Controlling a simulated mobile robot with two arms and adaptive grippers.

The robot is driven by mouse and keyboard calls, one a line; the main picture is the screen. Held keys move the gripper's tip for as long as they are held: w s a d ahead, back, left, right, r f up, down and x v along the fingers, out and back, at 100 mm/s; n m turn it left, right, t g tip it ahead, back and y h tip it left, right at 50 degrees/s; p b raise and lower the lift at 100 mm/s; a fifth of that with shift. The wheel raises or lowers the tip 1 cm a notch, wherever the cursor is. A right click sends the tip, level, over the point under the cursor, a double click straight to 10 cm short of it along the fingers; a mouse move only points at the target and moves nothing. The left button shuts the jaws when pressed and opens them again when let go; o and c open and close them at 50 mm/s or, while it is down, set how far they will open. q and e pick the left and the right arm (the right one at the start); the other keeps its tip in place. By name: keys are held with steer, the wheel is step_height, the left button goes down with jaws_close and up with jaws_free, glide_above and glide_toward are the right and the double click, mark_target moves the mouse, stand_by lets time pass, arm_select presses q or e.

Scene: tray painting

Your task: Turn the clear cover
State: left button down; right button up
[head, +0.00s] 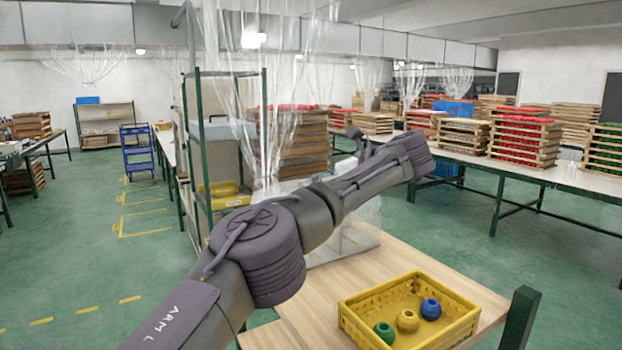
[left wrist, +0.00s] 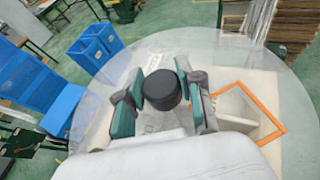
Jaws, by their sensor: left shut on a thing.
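The clear cover (left wrist: 228,62) is a wide, round, see-through disc in the left wrist view. A black round knob (left wrist: 162,88) stands near its middle. My left gripper (left wrist: 163,102) is shut on the knob, with one green-and-grey finger on each side. In the head view my left arm reaches from the lower left to the middle, and its fingertips cannot be made out. Behind the arm a clear, see-through thing (head: 352,240) shows partly at the wooden table's edge; I cannot tell whether it is the cover. My right gripper is not in view.
A yellow crate (head: 352,325) with green, yellow and blue round things stands on the wooden table (head: 385,262). An orange square frame (left wrist: 222,92) shows through the cover. Blue bins (left wrist: 88,52) stand beyond it. Stacked trays (head: 522,138) fill the tables at the right.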

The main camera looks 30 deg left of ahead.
arm_select(q)
steer(key=shift+r, duration=0.1)
stand_by(0.4)
steer(key=c, duration=0.7)
jaws_free()
